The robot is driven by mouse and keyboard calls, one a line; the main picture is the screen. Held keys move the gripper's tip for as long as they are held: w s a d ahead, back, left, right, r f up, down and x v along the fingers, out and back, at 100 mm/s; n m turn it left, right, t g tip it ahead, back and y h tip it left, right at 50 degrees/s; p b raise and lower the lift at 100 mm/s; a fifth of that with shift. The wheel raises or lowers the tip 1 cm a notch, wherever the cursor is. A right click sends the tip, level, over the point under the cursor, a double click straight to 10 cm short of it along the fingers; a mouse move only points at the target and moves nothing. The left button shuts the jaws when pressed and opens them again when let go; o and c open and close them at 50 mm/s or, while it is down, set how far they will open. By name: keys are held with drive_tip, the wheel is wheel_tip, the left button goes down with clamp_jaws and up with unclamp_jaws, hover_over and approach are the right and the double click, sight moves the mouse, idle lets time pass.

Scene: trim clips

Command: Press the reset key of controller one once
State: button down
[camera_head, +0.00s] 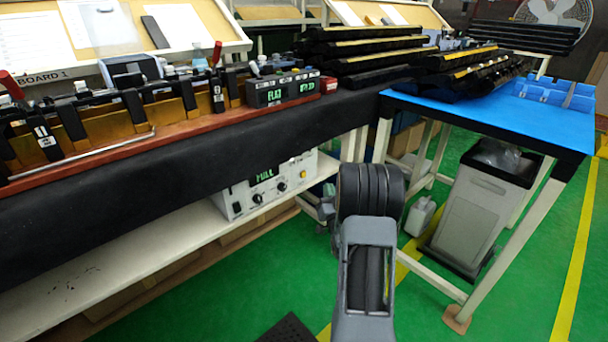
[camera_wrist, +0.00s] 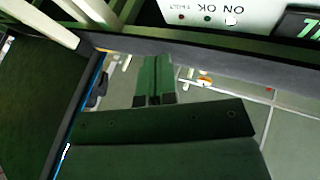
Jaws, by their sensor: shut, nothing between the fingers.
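A black box with two green displays (camera_head: 283,89) sits on the bench's red-brown front strip in the head view. A white unit (camera_head: 265,186) with a green display and dark knobs stands on the shelf below it. I cannot tell which is controller one, and no reset key can be made out. In the wrist view a white panel (camera_wrist: 222,12) with upside-down "OK" and "FAULT" lettering lies at the top, beside a dark green-digit display (camera_wrist: 303,27). My gripper (camera_wrist: 157,62) is shut and empty, apart from the panel in the picture. In the head view my arm hides its fingers.
A blue-topped table (camera_head: 500,118) with black trim parts stands at the right, with a grey bin (camera_head: 478,205) under it. A fixture with clips (camera_head: 130,115) runs along the bench at the left. Green floor (camera_head: 235,300) is open in front.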

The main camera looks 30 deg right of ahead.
sight(303, 174)
drive_tip(key=shift+s+d+t, duration=0.3)
drive_tip(key=shift+s+t, duration=0.1)
drive_tip(key=shift+s, duration=0.05)
drive_tip(key=shift+w, duration=0.1)
drive_tip(key=w+a, duration=0.1)
drive_tip(key=w, duration=0.7)
drive_tip(key=shift+w+a, duration=0.25)
drive_tip(key=shift+a, duration=0.05)
drive_tip(key=shift+w+a+b, duration=0.15)
drive_tip(key=shift+w+b, duration=0.75)
drive_tip(key=shift+b, duration=0.15)
idle(2.6)
drive_tip(key=shift+s, duration=0.15)
drive_tip(key=shift+s+b, duration=0.3)
drive_tip(key=shift+s, duration=0.45)
